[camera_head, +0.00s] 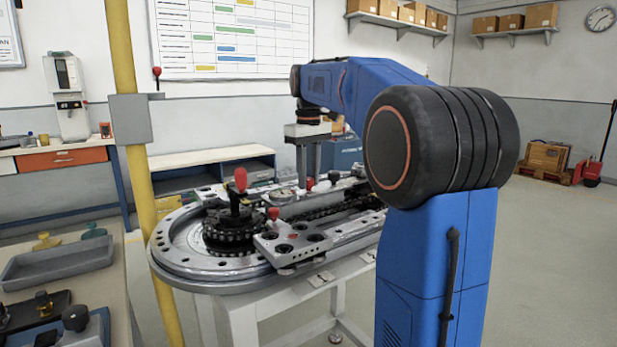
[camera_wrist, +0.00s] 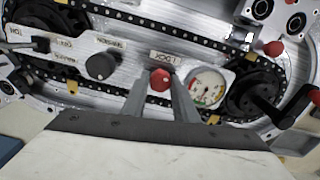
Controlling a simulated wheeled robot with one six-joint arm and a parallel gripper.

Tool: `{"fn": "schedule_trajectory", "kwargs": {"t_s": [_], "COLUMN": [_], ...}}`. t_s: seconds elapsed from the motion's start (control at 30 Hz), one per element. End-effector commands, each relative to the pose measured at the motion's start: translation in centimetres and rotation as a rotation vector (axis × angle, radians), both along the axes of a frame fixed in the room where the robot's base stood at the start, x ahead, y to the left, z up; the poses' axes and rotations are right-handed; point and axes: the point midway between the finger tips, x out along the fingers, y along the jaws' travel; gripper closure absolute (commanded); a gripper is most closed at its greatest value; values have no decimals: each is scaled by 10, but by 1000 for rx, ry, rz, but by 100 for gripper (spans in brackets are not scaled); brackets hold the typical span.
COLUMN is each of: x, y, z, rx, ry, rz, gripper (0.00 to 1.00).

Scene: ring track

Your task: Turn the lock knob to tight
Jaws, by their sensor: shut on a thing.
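The lock knob is a red knob (camera_wrist: 160,79) below an upside-down label that seems to read LOCK (camera_wrist: 162,57), on the ring track's silver plate. My gripper (camera_wrist: 162,88) points down at it, with one finger on each side, shut on the knob. In the head view my gripper (camera_head: 308,172) reaches down to the far part of the track, and a red knob top (camera_head: 310,184) shows at its fingertips. The fingers hide part of the knob's sides. I cannot read a tight mark or the knob's turn angle.
A round gauge (camera_wrist: 207,87) sits right of the knob, and a black knob (camera_wrist: 100,66) sits left. A black crank (camera_wrist: 280,112) is farther right. The chain (camera_wrist: 200,35) runs behind. A red-topped lever (camera_head: 240,180) stands up on the near sprocket. A yellow post (camera_head: 135,130) stands left.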

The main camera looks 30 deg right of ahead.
Motion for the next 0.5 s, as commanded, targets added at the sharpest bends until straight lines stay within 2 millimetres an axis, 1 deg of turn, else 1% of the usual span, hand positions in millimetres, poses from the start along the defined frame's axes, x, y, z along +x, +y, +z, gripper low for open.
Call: {"fn": "schedule_trajectory", "kwargs": {"t_s": [0.5], "x": [0], "y": [-1], "z": [1], "rx": [-1], "ry": [-3], "rz": [-479], "gripper": [96]}}
